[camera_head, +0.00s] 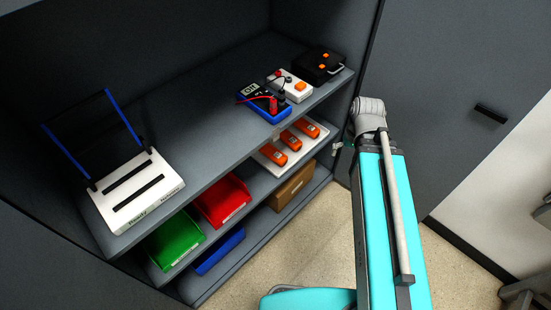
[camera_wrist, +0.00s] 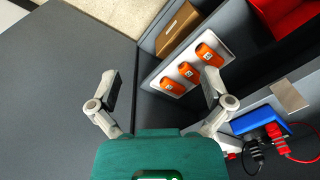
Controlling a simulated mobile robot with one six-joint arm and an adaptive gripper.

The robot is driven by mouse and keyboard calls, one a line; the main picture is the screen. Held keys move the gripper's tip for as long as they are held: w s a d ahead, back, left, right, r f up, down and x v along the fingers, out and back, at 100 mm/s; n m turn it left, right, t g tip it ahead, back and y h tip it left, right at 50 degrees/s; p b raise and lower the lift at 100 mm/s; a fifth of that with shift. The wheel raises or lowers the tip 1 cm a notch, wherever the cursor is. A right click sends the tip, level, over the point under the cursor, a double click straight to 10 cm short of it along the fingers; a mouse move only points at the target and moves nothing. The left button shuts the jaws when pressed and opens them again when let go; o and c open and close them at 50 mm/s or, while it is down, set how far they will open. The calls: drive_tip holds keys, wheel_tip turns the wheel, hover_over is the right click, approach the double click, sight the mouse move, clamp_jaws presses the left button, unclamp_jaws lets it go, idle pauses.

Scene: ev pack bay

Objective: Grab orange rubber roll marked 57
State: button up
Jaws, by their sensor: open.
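Three orange rolls lie side by side in a row on a white tray (camera_head: 262,160) on the middle shelf: one nearest the shelf's right end (camera_head: 307,127), one in the middle (camera_head: 290,140) and one to the left (camera_head: 274,154). They also show in the wrist view, upper (camera_wrist: 209,54), middle (camera_wrist: 188,72) and lower (camera_wrist: 172,86), each with a small white label whose number is too small to read. My gripper (camera_wrist: 162,90) is open and empty, its fingers spread wide. The rolls appear beyond the fingers, apart from them, towards the right finger.
The top shelf holds a blue meter (camera_head: 263,101), a white box with an orange button (camera_head: 290,87), a black case (camera_head: 319,66) and a white rack (camera_head: 135,190). Red (camera_head: 222,200) and green (camera_head: 174,240) bins and a cardboard box (camera_head: 291,186) sit lower. A grey door (camera_head: 450,100) stands at right.

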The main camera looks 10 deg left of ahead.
drive_tip(key=w+a+f+n+t+y+b, duration=0.25)
drive_tip(key=w+a+f+b, duration=0.2)
drive_tip(key=f+b, duration=0.65)
drive_tip(key=w+a+f+n+t+y+b, duration=0.1)
drive_tip(key=w+a+f+n+y+b, duration=0.3)
drive_tip(key=f+b, duration=0.7)
drive_tip(key=n+t+y+b, duration=0.4)
drive_tip(key=b, duration=2)
approach(283, 159)
drive_tip(key=shift+w+d+r, duration=0.1)
drive_tip(key=shift+d, duration=0.45)
drive_tip(key=b+x, duration=0.2)
drive_tip(key=x, duration=0.5)
drive_tip(key=shift+b+x, duration=0.4)
drive_tip(key=shift+x, duration=0.4)
drive_tip(key=shift+s+b+x, duration=0.25)
drive_tip(key=shift+b+x, duration=0.6)
drive_tip(key=shift+x, duration=1.75)
drive_tip(key=shift+a, duration=0.2)
